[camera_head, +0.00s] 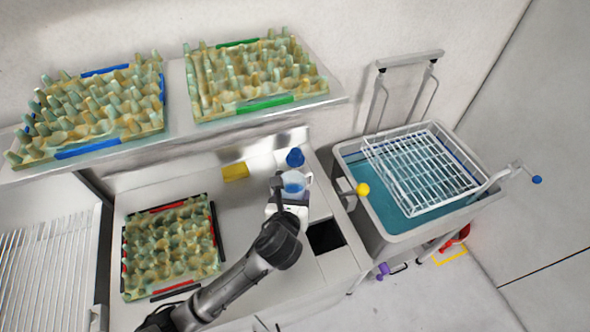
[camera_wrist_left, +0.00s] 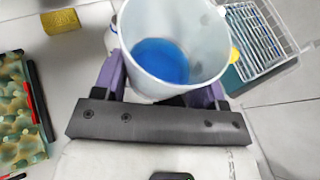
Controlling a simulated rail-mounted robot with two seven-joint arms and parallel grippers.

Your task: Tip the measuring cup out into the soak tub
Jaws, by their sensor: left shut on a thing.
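The measuring cup (camera_head: 293,184) is a pale translucent cup with blue liquid in its bottom. My left gripper (camera_head: 289,195) is shut on it at the right end of the counter. In the left wrist view the cup (camera_wrist_left: 195,28) sits between the purple fingers of the gripper (camera_wrist_left: 160,85), with its open top toward the camera. The soak tub (camera_head: 401,246) is a grey tub of blue-green liquid to the right of the counter, with a white wire basket (camera_head: 425,170) in it. The right gripper is not in view.
An egg tray (camera_head: 125,262) lies on the counter's left, and two more, blue-edged (camera_head: 90,147) and green-edged (camera_head: 265,104), stand on the shelf. A yellow block (camera_head: 236,172) and blue-topped item (camera_head: 295,157) are near the cup. A yellow ball (camera_head: 362,189) shows at the tub's near-left rim.

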